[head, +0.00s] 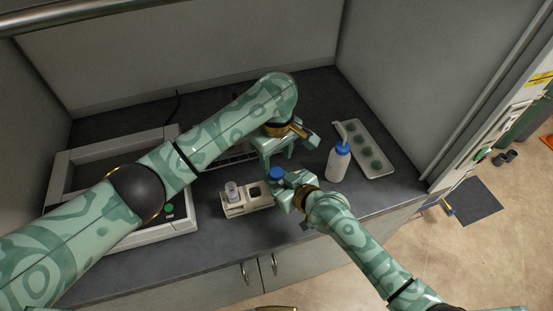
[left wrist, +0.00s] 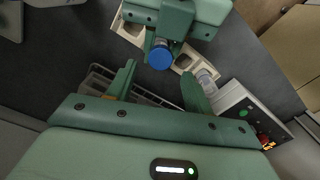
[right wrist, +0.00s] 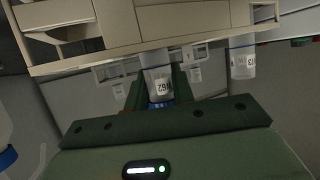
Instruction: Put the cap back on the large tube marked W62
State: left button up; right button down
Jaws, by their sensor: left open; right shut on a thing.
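The large tube marked W62 (right wrist: 161,80) shows in the right wrist view, with its far end hidden behind the wall of the pale rack (right wrist: 160,32). The blue cap (right wrist: 160,103) is at its near end, in line with it; I cannot tell whether it is fully seated. The cap also shows in the head view (head: 277,173) and the left wrist view (left wrist: 160,58). My right gripper (head: 280,180) is shut on the blue cap. My left gripper (left wrist: 157,76) is open and empty, behind the rack in the head view (head: 278,150).
Another clear tube (head: 232,190) stands uncapped at the rack's left end. A white bottle with a blue top (head: 338,163) stands right of my right gripper, beside a pale tray (head: 380,168). A pale instrument (head: 165,232) is at left. The counter's front edge is close to the rack.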

pick_arm(q)
jog(key=o, duration=0.6)
notch_tip(320, 180, up, 12)
dwell(0.5)
pick_arm(e)
jog(key=c, duration=1.1)
grip_release()
jog(key=shift+d, duration=0.1)
pick_arm(q)
notch_tip(320, 180, up, 3)
jog(key=p, duration=0.3)
jog(key=shift+r, duration=0.15)
pick_arm(e)
jog(key=v, duration=1.6)
